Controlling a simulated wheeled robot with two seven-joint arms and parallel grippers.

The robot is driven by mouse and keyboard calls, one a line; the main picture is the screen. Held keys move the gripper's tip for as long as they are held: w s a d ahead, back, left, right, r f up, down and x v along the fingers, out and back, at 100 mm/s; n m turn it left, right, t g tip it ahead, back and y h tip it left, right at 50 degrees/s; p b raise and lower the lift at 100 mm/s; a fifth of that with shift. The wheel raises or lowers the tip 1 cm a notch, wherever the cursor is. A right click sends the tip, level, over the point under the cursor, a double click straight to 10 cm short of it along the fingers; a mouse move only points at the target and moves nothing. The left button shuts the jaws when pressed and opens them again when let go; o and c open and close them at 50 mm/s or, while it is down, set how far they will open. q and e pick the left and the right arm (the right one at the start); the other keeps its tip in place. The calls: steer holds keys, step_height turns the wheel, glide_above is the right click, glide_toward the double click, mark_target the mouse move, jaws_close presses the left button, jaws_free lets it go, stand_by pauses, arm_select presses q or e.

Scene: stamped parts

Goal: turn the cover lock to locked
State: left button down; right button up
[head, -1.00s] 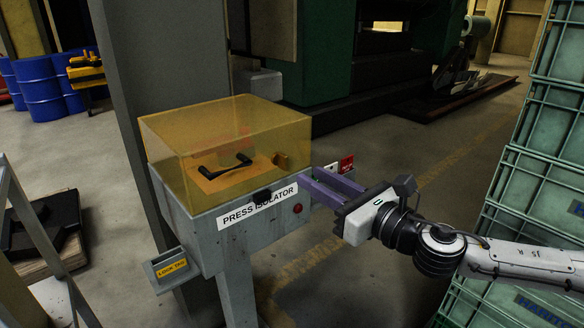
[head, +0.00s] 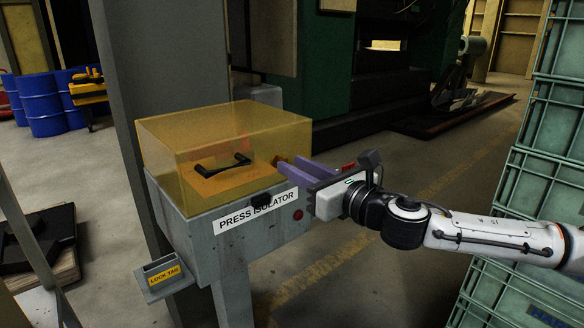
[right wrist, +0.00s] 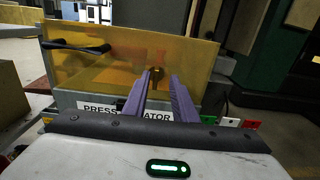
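The press isolator box (head: 232,238) is grey with a clear amber cover (head: 200,135) over its top. A black bar handle (head: 222,165) shows at the cover; it also shows in the right wrist view (right wrist: 75,46). The cover lock (right wrist: 155,74) is a small brass-coloured piece at the cover's right end; in the head view the fingers mostly hide it. My right gripper (head: 288,163) reaches in from the right with its purple fingers apart, tips at the lock. In the right wrist view the lock shows between the tips; contact cannot be told. My left gripper is not in view.
A red button (head: 298,214) is on the box front, below the fingers. A lock tag holder (head: 163,274) juts from the lower left. Green crates (head: 548,170) are stacked at the right, near my right arm. A grey post (head: 130,90) stands behind the box.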

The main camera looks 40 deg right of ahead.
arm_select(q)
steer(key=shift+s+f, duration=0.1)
arm_select(e)
steer(key=shift+w+a, duration=0.4)
steer(key=shift+w, duration=0.15)
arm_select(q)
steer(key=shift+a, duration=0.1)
arm_select(e)
jaws_close()
